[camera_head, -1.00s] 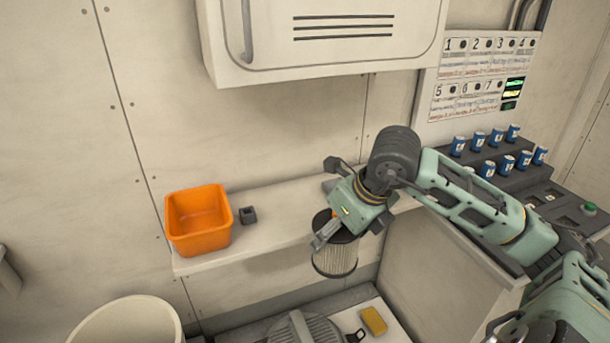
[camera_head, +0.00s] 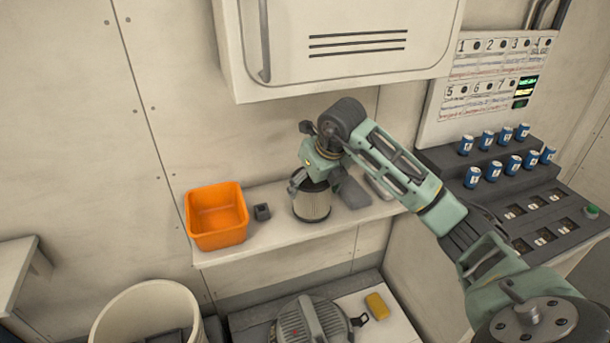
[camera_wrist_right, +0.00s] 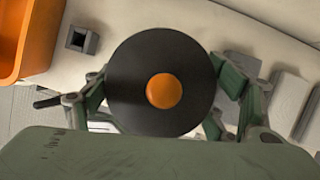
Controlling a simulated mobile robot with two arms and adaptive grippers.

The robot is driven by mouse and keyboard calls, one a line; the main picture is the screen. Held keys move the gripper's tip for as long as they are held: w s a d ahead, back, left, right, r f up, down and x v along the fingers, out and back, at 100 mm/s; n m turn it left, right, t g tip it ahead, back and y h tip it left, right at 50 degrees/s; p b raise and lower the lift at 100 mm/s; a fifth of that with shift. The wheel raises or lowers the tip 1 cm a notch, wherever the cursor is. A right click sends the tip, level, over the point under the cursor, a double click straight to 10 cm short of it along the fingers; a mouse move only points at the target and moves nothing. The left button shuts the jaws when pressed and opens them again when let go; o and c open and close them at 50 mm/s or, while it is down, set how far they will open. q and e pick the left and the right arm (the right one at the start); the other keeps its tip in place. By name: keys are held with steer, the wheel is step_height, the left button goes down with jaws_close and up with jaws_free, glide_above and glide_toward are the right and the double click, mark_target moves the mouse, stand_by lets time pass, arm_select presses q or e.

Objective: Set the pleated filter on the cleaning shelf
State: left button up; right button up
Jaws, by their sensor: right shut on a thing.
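The pleated filter (camera_head: 311,203) is a pale ribbed cylinder with a dark top cap. In the right wrist view its black round cap (camera_wrist_right: 130,82) with an orange centre faces the camera. My right gripper (camera_head: 313,184) is shut on the filter near its top, with fingers on both sides. The filter is upright at the shelf (camera_head: 275,243), between a small dark block and a grey flat item. I cannot tell if its base touches the shelf. My left gripper is not in view.
An orange bin (camera_head: 216,222) and a small dark grey block (camera_head: 262,212) stand on the shelf left of the filter. A grey item (camera_head: 354,193) lies close on its right. A wall cabinet (camera_head: 345,40) overhangs the shelf. A yellow sponge (camera_head: 376,306) lies below.

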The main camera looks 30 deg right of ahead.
steer(key=w+p, duration=0.1)
steer(key=w, duration=0.2)
steer(key=shift+w+r, duration=0.15)
steer(key=shift+w, duration=0.25)
steer(key=shift+f+p, duration=0.4)
steer(key=shift+p, duration=0.15)
steer(key=shift+s+d, duration=0.1)
steer(key=shift+s, duration=0.1)
steer(key=o, duration=1.2)
steer(key=shift+f, duration=0.15)
steer(key=shift+o, duration=0.3)
